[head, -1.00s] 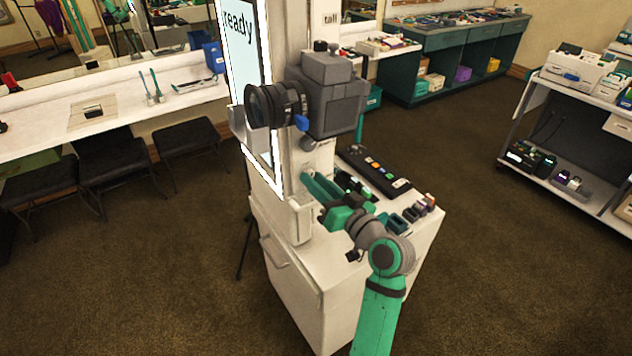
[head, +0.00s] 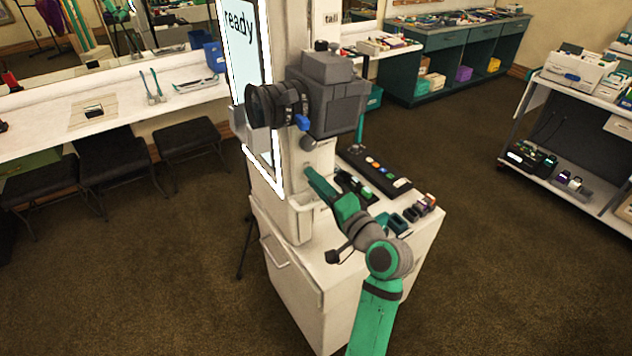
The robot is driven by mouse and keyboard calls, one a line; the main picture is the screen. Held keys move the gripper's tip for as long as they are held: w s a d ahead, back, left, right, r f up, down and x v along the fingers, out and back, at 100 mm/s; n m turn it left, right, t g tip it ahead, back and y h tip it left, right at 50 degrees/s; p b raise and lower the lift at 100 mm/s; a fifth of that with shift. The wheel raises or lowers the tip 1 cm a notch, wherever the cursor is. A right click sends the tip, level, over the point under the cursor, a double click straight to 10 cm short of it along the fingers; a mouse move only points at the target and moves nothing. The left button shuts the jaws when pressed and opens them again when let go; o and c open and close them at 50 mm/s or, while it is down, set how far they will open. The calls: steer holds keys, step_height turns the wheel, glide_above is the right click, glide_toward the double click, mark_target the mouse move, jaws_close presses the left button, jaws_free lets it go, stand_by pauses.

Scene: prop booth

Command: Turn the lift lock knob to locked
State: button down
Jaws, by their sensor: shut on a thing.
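My gripper (head: 311,174) reaches up and left from the cart top, its green fingertips against the front of the white column (head: 306,225). The fingers are shut on the lift lock knob, which they hide. I cannot see the knob's pointer or its markings. Above the fingertips, a grey round knob (head: 308,144) sits under the black and grey camera (head: 325,92), clear of the gripper.
The white cart (head: 330,275) carries a black control panel (head: 376,171) with coloured buttons and several small items right of my gripper. A lit screen (head: 243,60) reads "ready". Stools (head: 185,137) stand at left. Open carpet surrounds the cart.

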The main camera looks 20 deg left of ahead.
steer(key=shift+m, duration=0.7)
steer(key=c, duration=1.5)
jaws_free()
steer(key=v, duration=1)
steer(key=shift+s+d, duration=0.25)
steer(key=shift+d, duration=0.1)
